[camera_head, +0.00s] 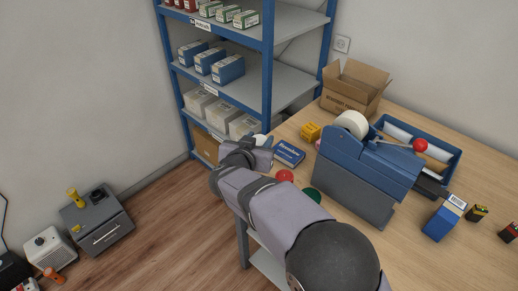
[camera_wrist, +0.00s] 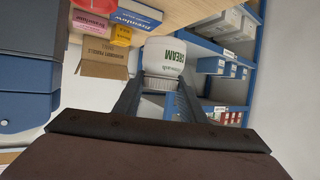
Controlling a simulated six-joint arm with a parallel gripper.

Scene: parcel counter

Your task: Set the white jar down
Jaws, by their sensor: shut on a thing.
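The white jar (camera_wrist: 166,56) has dark lettering and a ribbed band. In the wrist view it sits between the two fingers of my gripper (camera_wrist: 158,88), which is shut on it. In the head view my gripper (camera_head: 256,147) is at the left edge of the wooden counter (camera_head: 450,128), and only a small white part of the jar (camera_head: 260,139) shows past it. I cannot tell whether the jar touches the counter.
A blue box (camera_head: 289,153), a yellow box (camera_head: 310,132) and a red round thing (camera_head: 284,176) lie near my gripper. A blue tape dispenser (camera_head: 365,165) and an open carton (camera_head: 352,87) stand further right. Shelves (camera_head: 235,80) rise behind.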

